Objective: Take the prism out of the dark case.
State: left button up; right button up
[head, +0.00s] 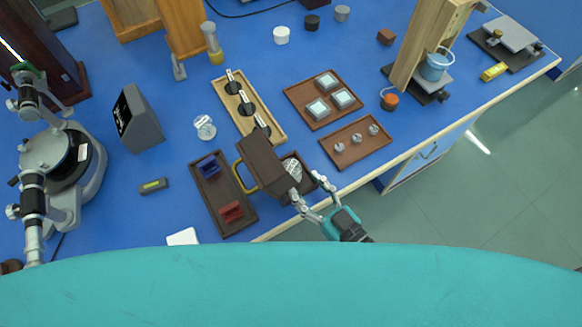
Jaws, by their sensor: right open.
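The dark case (262,163) is a brown box with a brass handle on its left side, near the front edge of the blue bench. Its lid stands raised, and the open part shows to the right of it. The clear, pale prism (291,169) lies in that open part, partly hidden by the lid. My right gripper (309,191) is open at the front right of the case, its fingers spread and empty, close to the prism. I cannot tell whether a finger touches the case. My left gripper is out of view.
A brown tray with blue and red holders (211,222) lies left of the case. Trays with small knobs (372,149) and pale square blocks (296,92) lie to the right and behind. A wooden rack (272,128) stands close behind. The spectrometer (91,185) stands far left.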

aim_at(294, 170)
jog(key=x, duration=0.1)
jog(key=p+x, duration=0.1)
jog(key=x, duration=0.2)
jog(key=shift+w+a+r, duration=0.15)
jog(key=shift+w+r, duration=0.1)
jog(key=shift+r, duration=0.15)
jog(key=shift+w+a+f, duration=0.1)
jog(key=shift+w+a, duration=0.05)
jog(key=shift+w, duration=0.1)
jog(key=shift+s, duration=0.1)
jog(key=shift+c, duration=0.3)
jog(key=c, duration=0.8)
jog(key=shift+r+p, duration=0.25)
jog(key=shift+p, duration=0.25)
jog(key=shift+r, duration=0.1)
jog(key=shift+m, duration=0.3)
